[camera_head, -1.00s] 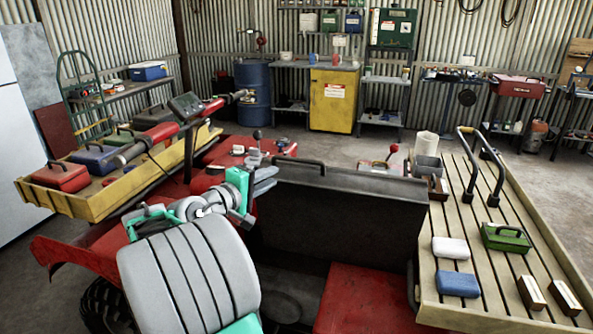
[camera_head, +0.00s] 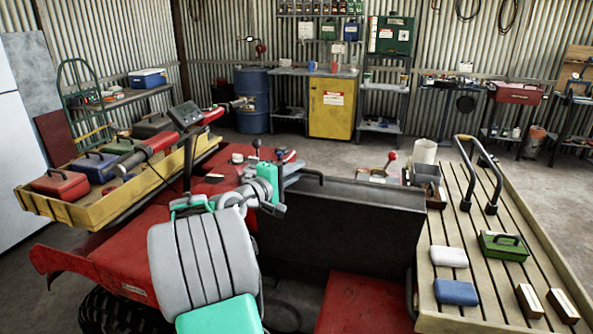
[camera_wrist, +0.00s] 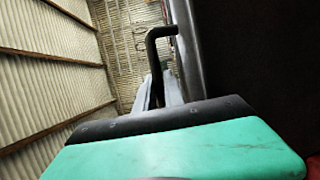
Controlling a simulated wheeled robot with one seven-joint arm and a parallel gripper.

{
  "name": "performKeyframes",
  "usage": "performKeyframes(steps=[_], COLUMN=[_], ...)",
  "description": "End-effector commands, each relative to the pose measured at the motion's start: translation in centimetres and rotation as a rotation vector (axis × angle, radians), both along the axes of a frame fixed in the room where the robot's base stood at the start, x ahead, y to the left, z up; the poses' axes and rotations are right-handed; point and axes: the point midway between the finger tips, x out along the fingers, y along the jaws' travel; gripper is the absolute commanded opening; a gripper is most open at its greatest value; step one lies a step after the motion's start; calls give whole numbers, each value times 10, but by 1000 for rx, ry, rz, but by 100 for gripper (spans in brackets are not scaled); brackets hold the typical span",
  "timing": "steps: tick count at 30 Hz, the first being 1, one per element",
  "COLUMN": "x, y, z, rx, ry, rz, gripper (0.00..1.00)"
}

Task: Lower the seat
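The seat (camera_head: 345,225) is a dark grey panel standing raised and tilted up, with a black bar handle (camera_head: 303,172) along its top edge at the left. In the wrist view the bent black handle (camera_wrist: 153,50) rises just beyond the fingers, and the dark seat panel (camera_wrist: 245,50) fills the right side. My gripper (camera_head: 277,196) is at the left end of the handle. In the wrist view my gripper (camera_wrist: 161,88) has its two grey fingers apart, with the bar end between or just behind them; contact cannot be told.
A red base (camera_head: 365,303) lies below the raised seat. A slatted wooden rack (camera_head: 462,215) with small boxes and a black rail is at the right. A yellow tray (camera_head: 100,200) with toolboxes is at the left. A red-knobbed lever (camera_head: 390,159) stands behind the seat. Open floor lies beyond.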

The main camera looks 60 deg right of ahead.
Motion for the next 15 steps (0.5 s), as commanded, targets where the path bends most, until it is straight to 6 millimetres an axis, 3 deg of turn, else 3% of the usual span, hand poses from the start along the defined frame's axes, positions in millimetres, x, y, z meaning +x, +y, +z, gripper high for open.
performKeyframes(steps=[4, 15], x=[0, 0], y=[0, 0], z=[0, 0], rx=[0, 0], ry=[0, 0], rz=[0, 1], gripper=[0, 0])
